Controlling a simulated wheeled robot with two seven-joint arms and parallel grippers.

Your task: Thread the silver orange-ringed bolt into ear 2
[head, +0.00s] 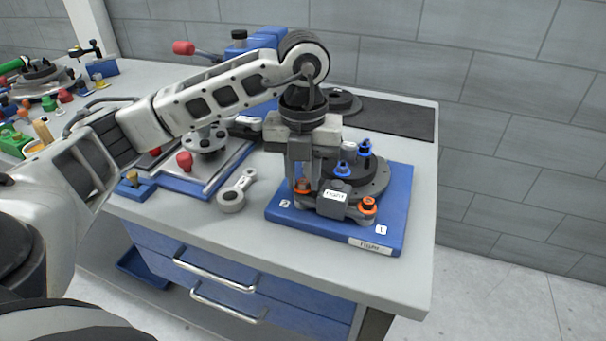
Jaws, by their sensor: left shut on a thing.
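My left gripper (302,184) points straight down over the left side of the blue fixture plate (395,190). It is shut on the silver orange-ringed bolt (303,188), and its fingers hide most of the bolt. The bolt is upright at the ear beside the "2" label (285,203); I cannot tell how deep it sits in ear 2. Another orange-ringed bolt (368,206) stands at the ear near the "1" label (381,230). Two blue-ringed bolts (364,148) (343,169) stand on the dark round chassis part (375,178). My right gripper is out of view.
A grey ring-ended wrench (233,195) lies left of the plate. A blue-based fixture with a red knob (185,162) stands farther left. A dark mat (395,118) lies behind. The bench front strip is clear, with drawers (215,275) below.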

